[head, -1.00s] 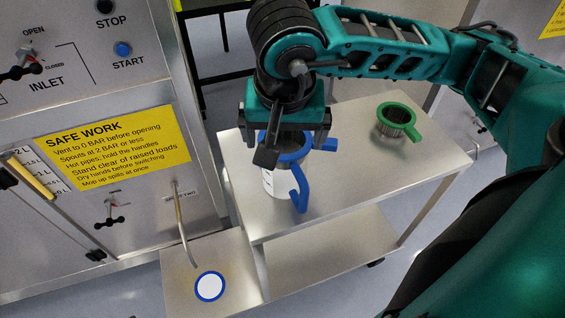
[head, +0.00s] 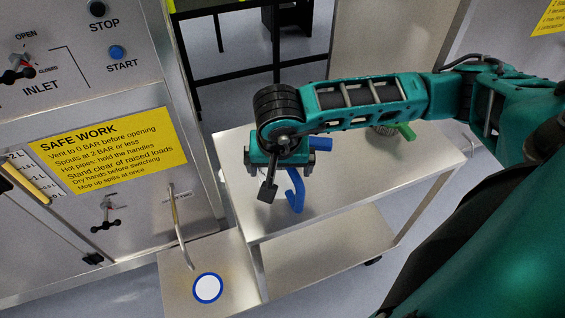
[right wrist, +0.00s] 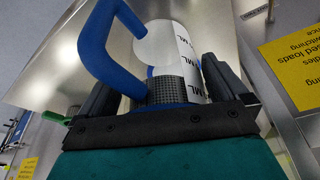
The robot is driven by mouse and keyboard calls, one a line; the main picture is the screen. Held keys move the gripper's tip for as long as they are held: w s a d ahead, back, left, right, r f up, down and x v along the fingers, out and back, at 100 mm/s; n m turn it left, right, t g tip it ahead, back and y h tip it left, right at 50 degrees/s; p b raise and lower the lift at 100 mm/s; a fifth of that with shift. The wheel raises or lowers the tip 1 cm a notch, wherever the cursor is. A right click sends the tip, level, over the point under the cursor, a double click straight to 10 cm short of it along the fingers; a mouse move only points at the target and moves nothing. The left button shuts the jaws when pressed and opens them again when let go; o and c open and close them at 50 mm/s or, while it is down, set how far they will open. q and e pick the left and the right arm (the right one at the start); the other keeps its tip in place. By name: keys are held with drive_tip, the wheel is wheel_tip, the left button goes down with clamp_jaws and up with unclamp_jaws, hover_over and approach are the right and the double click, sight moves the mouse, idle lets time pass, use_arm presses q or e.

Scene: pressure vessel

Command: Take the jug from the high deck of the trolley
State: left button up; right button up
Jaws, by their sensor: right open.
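The jug (head: 296,190) has a blue handle and a blue spout and stands on the upper deck of the trolley (head: 350,205). In the head view my right gripper (head: 280,172) hides most of its body. In the right wrist view the jug (right wrist: 158,45) shows a white wall with ML marks, and its blue handle is at the left. My right gripper (right wrist: 152,72) is open, with one finger on either side of the jug. Whether the fingers touch it cannot be told. My left gripper is not in view.
A second vessel with a green handle (head: 406,131) stands further right on the deck, partly hidden by my arm. A lower steel stand (head: 235,270) with a blue-ringed white disc (head: 208,288) is at the front left. The vessel panel (head: 80,90) borders the left side.

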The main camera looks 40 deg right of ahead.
drive_tip(key=c, duration=1.1)
drive_tip(key=shift+r, duration=0.2)
